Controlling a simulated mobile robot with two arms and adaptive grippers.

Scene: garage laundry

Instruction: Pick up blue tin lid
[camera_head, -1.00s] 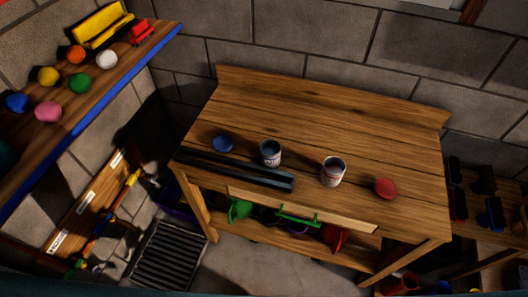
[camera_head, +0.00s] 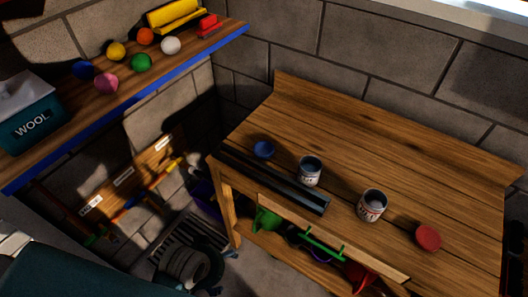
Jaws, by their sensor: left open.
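The blue tin lid (camera_head: 263,149) lies flat on the wooden workbench (camera_head: 400,150), near its left end. A tin with a blue-marked label (camera_head: 309,171) stands to its right. My left gripper (camera_head: 190,266) shows dimly at the bottom left, low over the floor grate, in front of and below the bench. It is open and well apart from the lid; its fingers are hard to make out. My right gripper is not in view.
A tin with a red-marked label (camera_head: 372,205) and a red lid (camera_head: 428,237) stand further right. A dark rail (camera_head: 270,180) runs along the front edge near the blue lid. A blue-edged shelf (camera_head: 120,103) with several balls hangs at upper left. The bench's back is clear.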

